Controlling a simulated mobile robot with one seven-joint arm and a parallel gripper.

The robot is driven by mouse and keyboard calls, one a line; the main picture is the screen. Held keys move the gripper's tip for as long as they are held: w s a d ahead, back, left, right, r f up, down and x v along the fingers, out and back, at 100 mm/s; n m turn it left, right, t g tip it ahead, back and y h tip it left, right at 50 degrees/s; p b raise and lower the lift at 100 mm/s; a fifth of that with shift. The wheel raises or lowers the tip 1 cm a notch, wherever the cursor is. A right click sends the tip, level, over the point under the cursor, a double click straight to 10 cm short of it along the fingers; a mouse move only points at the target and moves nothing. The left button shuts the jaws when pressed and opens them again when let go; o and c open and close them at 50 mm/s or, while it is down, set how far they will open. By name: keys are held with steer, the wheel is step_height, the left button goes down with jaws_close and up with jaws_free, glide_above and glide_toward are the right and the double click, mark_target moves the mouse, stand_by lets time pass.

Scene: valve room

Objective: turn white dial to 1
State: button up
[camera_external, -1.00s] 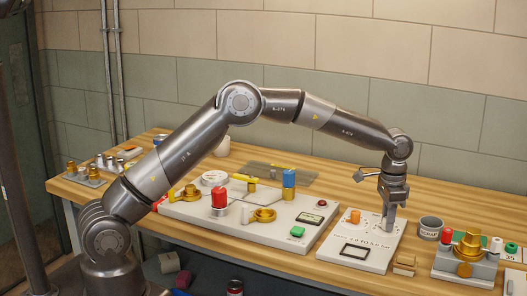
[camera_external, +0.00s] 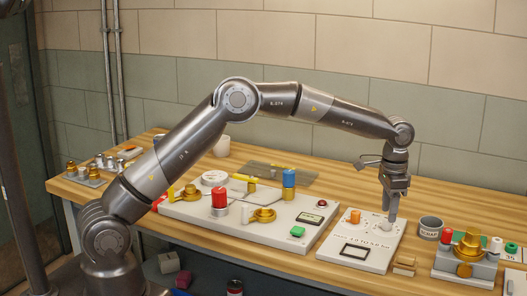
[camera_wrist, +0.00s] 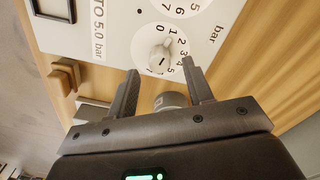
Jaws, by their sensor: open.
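The white dial (camera_wrist: 158,60) sits on a white panel (camera_wrist: 105,38), with printed numbers around it. In the wrist view it lies just beyond and between my two fingertips. A short dark line shows on its grip, but I cannot tell exactly which number it points to. In the outside view the dial (camera_external: 388,228) is at the right side of the panel (camera_external: 338,262), partly hidden by my fingers. My gripper (camera_wrist: 160,66) is open and empty. In the outside view my gripper (camera_external: 391,217) points down, right over the dial.
An orange knob (camera_external: 354,216) and a black-framed display (camera_external: 355,252) are on the same panel. A grey mug (camera_external: 430,228) and a brass-topped fixture (camera_external: 466,255) stand to the right. Small wooden blocks (camera_external: 404,265) lie close by the panel. A larger panel (camera_external: 265,237) with several controls is to the left.

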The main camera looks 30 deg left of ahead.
mark_target(386, 218)
step_height(386, 218, up, 8)
steer(key=shift+f, duration=0.25)
steer(key=shift+w, duration=0.1)
steer(key=shift+a, duration=0.1)
steer(key=s+a+r+n+t, duration=0.15)
steer(key=a+r, duration=0.35)
steer(key=a, duration=0.5)
steer(key=a+r+n+t, duration=0.15)
steer(key=a+r, duration=0.25)
steer(key=a, duration=0.6)
steer(key=s+a+r+n, duration=0.15)
steer(key=a+r, duration=0.35)
steer(key=a, duration=0.5)
steer(key=s+a+n+t, duration=0.1)
steer(key=s+a+n, duration=0.1)
steer(key=s+a, duration=0.35)
steer(key=s+a+n, duration=0.2)
steer(key=s+a, duration=0.1)
steer(key=a, duration=0.6)
steer(key=s+a+f+n+t, duration=0.1)
steer(key=s+a+f+n, duration=0.2)
steer(key=s+a+f, duration=0.3)
steer(key=s+a, duration=0.3)
steer(key=s, duration=0.2)
steer(key=shift+s+a+f+t, duration=0.15)
steer(key=shift+f+t, duration=0.05)
steer(key=shift+t, duration=0.2)
